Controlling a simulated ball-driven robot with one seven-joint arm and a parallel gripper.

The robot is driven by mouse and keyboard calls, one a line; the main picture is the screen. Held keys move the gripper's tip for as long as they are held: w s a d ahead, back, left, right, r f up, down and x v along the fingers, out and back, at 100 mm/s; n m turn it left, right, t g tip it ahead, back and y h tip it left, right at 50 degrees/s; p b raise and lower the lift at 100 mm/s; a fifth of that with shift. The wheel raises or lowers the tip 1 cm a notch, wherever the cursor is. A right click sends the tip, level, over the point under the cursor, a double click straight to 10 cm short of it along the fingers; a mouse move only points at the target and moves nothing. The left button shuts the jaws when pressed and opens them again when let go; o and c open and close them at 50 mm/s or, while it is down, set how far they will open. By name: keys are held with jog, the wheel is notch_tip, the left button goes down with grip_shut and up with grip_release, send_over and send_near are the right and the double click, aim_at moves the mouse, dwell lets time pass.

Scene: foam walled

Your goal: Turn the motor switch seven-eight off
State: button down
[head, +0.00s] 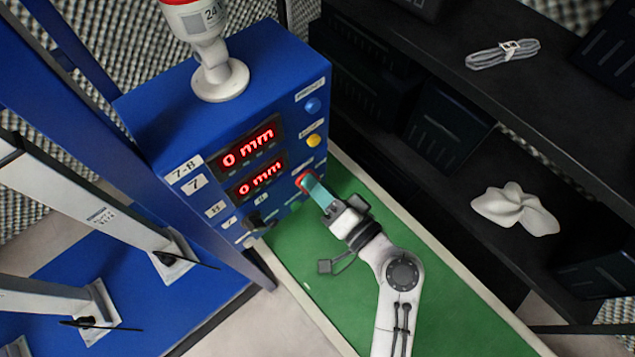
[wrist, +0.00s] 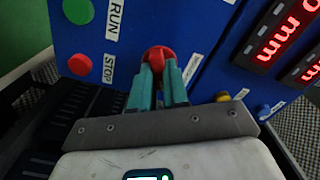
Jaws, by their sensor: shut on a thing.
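The blue control box (head: 145,108) carries the label 7-8 (head: 184,170) at its upper left. A red knob (head: 300,180) is on its front, low in the right column; it also shows in the wrist view (wrist: 158,53). My gripper (head: 311,186) has teal fingers shut on this knob, seen close in the wrist view (wrist: 158,82). The fingers cover part of the knob. A white label (wrist: 192,69) beside it is too small to read. I cannot tell the switch's on or off position.
Two red displays (head: 250,150) read 0 mm. A blue button (head: 313,105) and a yellow button (head: 314,141) sit above the knob. A black handle (head: 258,221) is lower left. Green RUN (wrist: 78,11) and red STOP (wrist: 78,65) buttons are nearby. Dark shelves (head: 400,50) stand right.

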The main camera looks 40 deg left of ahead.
jog(key=m+p, duration=0.2)
jog(key=m, duration=0.3)
jog(key=shift+w+f+m, duration=0.1)
jog(key=shift+m, duration=0.3)
dwell(0.4)
jog(key=c, duration=1.1)
grip_release()
jog(key=d, duration=0.3)
jog(key=d+b, duration=0.1)
jog(key=d, duration=0.3)
jog(key=s+d, duration=0.1)
jog(key=d, duration=0.2)
jog(key=shift+d, duration=0.4)
